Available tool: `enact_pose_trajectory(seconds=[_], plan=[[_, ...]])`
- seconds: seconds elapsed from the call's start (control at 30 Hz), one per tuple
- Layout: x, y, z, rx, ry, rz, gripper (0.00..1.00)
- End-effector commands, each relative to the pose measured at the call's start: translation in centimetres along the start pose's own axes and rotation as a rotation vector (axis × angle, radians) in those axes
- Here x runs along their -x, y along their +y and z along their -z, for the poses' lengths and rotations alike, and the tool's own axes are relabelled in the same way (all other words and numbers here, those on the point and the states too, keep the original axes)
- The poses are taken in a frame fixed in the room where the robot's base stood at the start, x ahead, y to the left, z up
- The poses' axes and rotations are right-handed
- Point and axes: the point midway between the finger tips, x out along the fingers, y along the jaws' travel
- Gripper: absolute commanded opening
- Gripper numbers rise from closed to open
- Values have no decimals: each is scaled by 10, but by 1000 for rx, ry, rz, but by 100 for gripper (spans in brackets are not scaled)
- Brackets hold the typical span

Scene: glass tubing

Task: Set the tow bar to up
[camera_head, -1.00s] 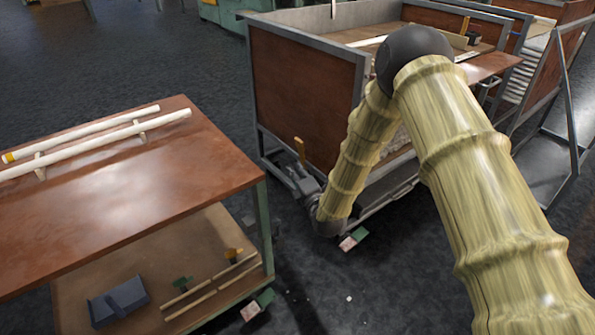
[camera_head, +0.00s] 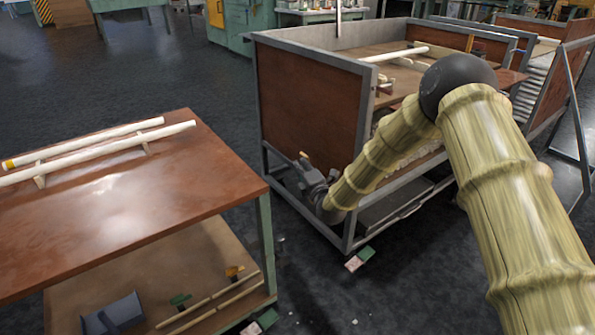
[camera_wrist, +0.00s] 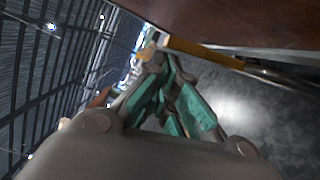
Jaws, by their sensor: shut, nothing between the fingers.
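The likely tow bar is a slim orange-yellow bar (camera_wrist: 205,52) in the wrist view, running beside the brown side panel of the cart. In the head view only a short orange tip (camera_head: 304,156) shows at the cart's lower left end, just above my gripper (camera_head: 310,176). In the wrist view my gripper (camera_wrist: 150,58) is shut and empty, its fingertips close to the bar's left end. I cannot tell whether they touch it. My gripper and wrist hide part of the bar in the head view.
The brown-panelled cart (camera_head: 310,100) with a grey frame stands beyond my arm. A brown table (camera_head: 130,215) with white rods and a lower shelf stands at left. Dark floor lies open between them. A frame (camera_head: 572,120) stands at the right.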

Motion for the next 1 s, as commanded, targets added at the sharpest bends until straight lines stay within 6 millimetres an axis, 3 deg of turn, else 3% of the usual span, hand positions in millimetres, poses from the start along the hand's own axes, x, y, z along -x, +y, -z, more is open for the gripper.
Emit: enact_pose_trajectory(seconds=[0.33,0.63,1.0], plan=[[0,1,-1,0,0,0,0],[-8,5,-30,3,0,-1,0],[-9,4,-36,0,0,-1,0]])
